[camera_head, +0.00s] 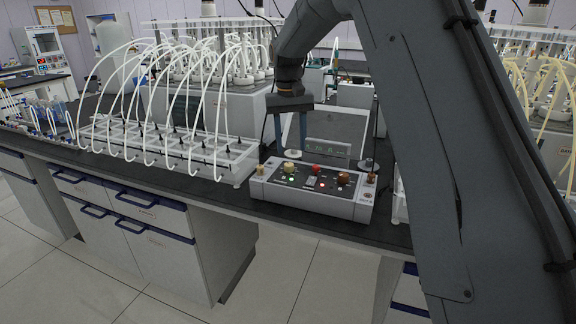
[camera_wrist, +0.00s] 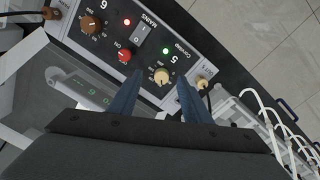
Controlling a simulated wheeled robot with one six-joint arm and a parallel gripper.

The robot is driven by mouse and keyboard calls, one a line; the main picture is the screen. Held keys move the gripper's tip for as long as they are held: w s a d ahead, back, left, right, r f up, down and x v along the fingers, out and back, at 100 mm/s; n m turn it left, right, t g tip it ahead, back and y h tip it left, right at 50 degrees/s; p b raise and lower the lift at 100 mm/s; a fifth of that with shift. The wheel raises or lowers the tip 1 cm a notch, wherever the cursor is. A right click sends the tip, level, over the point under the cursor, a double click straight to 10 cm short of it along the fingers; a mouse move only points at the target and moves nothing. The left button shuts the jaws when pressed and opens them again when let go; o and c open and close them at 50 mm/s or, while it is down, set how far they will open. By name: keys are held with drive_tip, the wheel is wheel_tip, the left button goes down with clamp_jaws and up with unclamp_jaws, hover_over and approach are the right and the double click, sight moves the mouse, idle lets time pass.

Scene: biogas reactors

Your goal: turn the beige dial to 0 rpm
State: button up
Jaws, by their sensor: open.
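The beige dial (camera_wrist: 161,76) is a round knob with white scale marks on the control box's dark panel, near the number 5. It also shows in the head view (camera_head: 290,167) at the box's left. My gripper (camera_head: 291,149) points down above the box. In the wrist view my gripper (camera_wrist: 160,82) has its two blue fingers apart, one either side of the dial in the picture. I cannot tell how far the fingertips are above the dial. The dial's exact reading is too small to make out.
The grey control box (camera_head: 312,203) also carries a red knob (camera_wrist: 125,56), a brown knob (camera_wrist: 91,25), a mains switch (camera_wrist: 141,38) and lit lamps. A green display (camera_head: 327,146) stands behind. A white tube rack (camera_head: 190,150) is close at the left. The bench's front edge is near.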

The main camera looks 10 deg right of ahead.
sight(289, 164)
drive_tip(key=shift+w+a, duration=0.2)
drive_tip(key=shift+w, duration=0.45)
drive_tip(key=shift+w+a, duration=0.2)
drive_tip(key=shift+w, duration=0.4)
drive_tip(key=shift+d+f+p, duration=0.2)
drive_tip(key=shift+f+p, duration=0.55)
drive_tip(key=shift+f, duration=3)
drive_tip(key=c, duration=1)
